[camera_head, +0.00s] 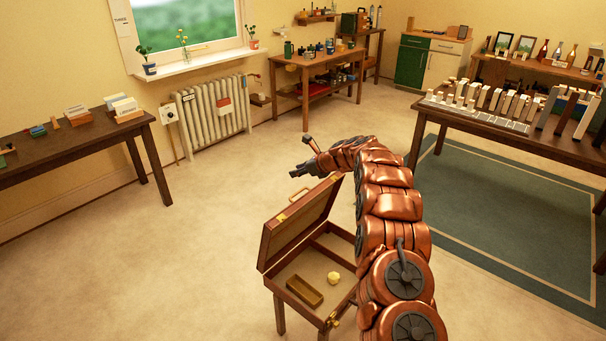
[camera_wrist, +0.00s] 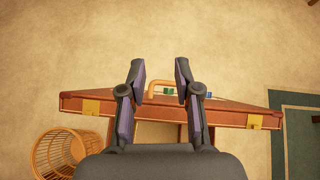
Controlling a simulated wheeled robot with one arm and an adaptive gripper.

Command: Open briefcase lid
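The brown briefcase (camera_head: 345,243) rests on a low stand, with its lid (camera_head: 298,222) raised to a steep angle. A tan handle (camera_head: 299,196) sticks out from the lid's edge. Inside the base lie a small tan tray (camera_head: 304,290) and a yellow lump (camera_head: 334,278). My gripper (camera_head: 302,158) is above the raised lid, near the handle. In the wrist view my gripper (camera_wrist: 161,70) is open, with its two fingers well apart. The lid edge (camera_wrist: 180,112) with brass latches runs beneath them, and part of the handle (camera_wrist: 154,82) shows between them. Contact cannot be told.
A wicker basket (camera_wrist: 60,152) stands on the floor beside the briefcase in the wrist view. A desk (camera_head: 70,145) is at the left, and a table (camera_head: 530,140) with many blocks stands on a green rug (camera_head: 500,220) at the right. The floor left of the briefcase is clear.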

